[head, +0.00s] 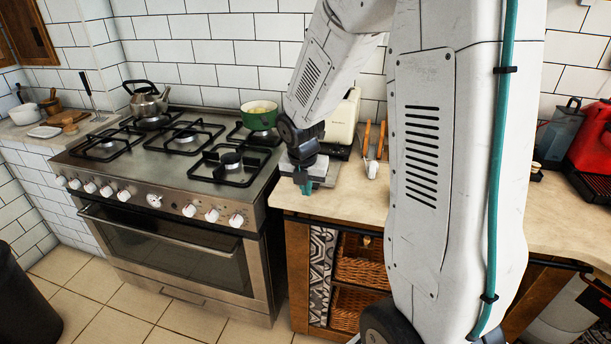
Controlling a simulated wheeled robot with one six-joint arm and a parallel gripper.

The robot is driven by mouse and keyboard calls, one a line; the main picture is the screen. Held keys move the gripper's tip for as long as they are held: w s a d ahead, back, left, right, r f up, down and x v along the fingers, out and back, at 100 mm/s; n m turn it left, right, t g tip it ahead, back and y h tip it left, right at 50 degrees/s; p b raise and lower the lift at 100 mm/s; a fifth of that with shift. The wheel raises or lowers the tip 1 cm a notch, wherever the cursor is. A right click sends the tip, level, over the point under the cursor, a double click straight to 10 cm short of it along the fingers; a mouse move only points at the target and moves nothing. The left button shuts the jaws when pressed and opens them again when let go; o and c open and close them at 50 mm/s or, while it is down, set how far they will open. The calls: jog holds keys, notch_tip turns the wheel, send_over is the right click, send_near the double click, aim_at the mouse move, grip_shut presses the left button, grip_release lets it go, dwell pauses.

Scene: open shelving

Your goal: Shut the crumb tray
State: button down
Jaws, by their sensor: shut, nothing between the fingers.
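A cream toaster (344,122) with a dark base stands on the worktop against the tiled wall, partly hidden behind my arm. My gripper (303,184) points down at the worktop's left front, in front of the toaster, beside the stove. Its fingers are shut and empty. A flat light-grey piece (328,176) lies right behind and beside the fingers, in front of the toaster. It may be the crumb tray standing out, but my gripper covers much of it. I cannot tell whether the fingers touch it.
The stove (180,150) is left of my gripper, with a green pot (259,115) and a kettle (147,100) on it. Wooden-handled utensils (374,150) lie right of the toaster. The worktop (350,205) in front is clear. A red appliance (592,150) stands far right.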

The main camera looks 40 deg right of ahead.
jog(key=x, duration=0.3)
jog(key=shift+w+d+f, duration=0.15)
jog(key=shift+d, duration=0.1)
jog(key=shift+w+d, duration=0.7)
jog(key=shift+d, duration=0.25)
jog(key=shift+w+d, duration=0.35)
jog(key=shift+d, duration=0.05)
jog(key=shift+w, duration=0.1)
